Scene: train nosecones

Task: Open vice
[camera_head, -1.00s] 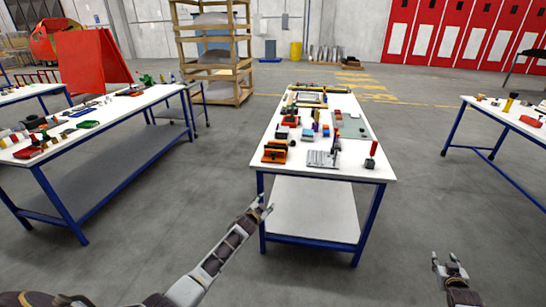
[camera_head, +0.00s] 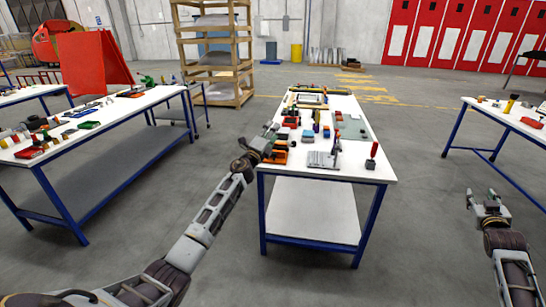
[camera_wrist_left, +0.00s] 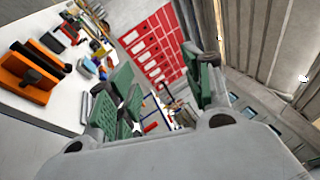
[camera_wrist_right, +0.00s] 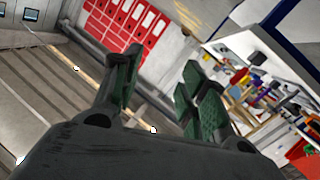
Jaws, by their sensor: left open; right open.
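An orange vice (camera_head: 277,157) with dark parts sits at the front left corner of the middle table (camera_head: 350,172). In the left wrist view the orange vice (camera_wrist_left: 28,80) shows at the far left, with a black handle beside it. My left gripper (camera_head: 269,130) is open and empty, in front of or above the vice in the head view and hiding part of it. I cannot tell its exact height, and I see no contact. My right gripper (camera_head: 487,196) is open and empty, over the floor to the right of the middle table.
A grey metal piece (camera_head: 321,160) and a red-handled tool (camera_head: 372,154) stand right of the vice. Several small coloured parts fill the table behind. Another table (camera_head: 100,115) stands left, and one (camera_head: 515,122) right. The floor between them is clear.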

